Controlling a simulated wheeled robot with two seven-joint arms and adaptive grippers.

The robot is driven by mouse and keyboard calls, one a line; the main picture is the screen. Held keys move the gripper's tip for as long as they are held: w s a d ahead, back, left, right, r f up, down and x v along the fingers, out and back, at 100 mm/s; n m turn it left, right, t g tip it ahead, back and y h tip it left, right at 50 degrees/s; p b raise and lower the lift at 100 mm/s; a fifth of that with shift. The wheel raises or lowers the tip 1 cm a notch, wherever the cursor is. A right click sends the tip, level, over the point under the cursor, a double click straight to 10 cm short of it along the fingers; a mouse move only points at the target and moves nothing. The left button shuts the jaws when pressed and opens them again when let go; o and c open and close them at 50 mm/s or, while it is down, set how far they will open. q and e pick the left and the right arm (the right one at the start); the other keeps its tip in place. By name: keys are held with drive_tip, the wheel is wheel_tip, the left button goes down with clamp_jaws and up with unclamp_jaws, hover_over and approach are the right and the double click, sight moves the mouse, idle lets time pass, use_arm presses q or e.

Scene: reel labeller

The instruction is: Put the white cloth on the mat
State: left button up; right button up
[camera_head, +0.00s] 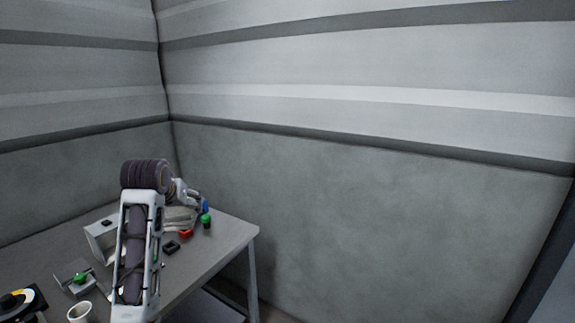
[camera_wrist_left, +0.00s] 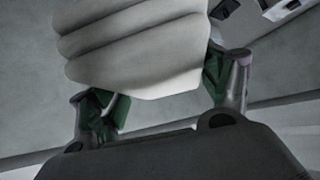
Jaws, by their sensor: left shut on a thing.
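The white cloth (camera_wrist_left: 135,45) is a folded, layered bundle that fills the upper middle of the left wrist view. My left gripper (camera_wrist_left: 162,85) is shut on it, with one green-padded finger on each side. In the head view the cloth (camera_head: 178,217) shows as a pale bundle near the far end of the table, below the left gripper (camera_head: 190,198) and partly behind my arm. I cannot make out the mat; my arm covers part of the table. My right gripper is in neither view.
The grey table (camera_head: 225,240) holds a green-topped bottle (camera_head: 206,221), a red item (camera_head: 186,234), a small black item (camera_head: 171,247), a white box (camera_head: 98,240), a fixture with a green knob (camera_head: 79,278) and a white cup (camera_head: 80,312).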

sight(188, 219)
use_arm(q)
drive_tip(key=f, duration=0.1)
drive_tip(key=s+d+f, duration=0.1)
drive_tip(key=d+f, duration=0.1)
drive_tip(key=shift+s+f, duration=0.3)
drive_tip(key=shift+s, duration=0.1)
drive_tip(key=s+d+f, duration=0.2)
drive_tip(key=s+f, duration=0.3)
drive_tip(key=f, duration=0.4)
drive_tip(key=s+d+f+m+h, duration=0.1)
drive_tip(key=s+d+f, duration=0.1)
drive_tip(key=s+f, duration=0.3)
drive_tip(key=s+d+f, duration=0.2)
drive_tip(key=s+f, duration=0.3)
drive_tip(key=f, duration=0.8)
drive_tip(key=shift+s+d+f+m, duration=0.15)
drive_tip(key=shift+s+d+m, duration=0.05)
drive_tip(key=shift+d+m, duration=0.2)
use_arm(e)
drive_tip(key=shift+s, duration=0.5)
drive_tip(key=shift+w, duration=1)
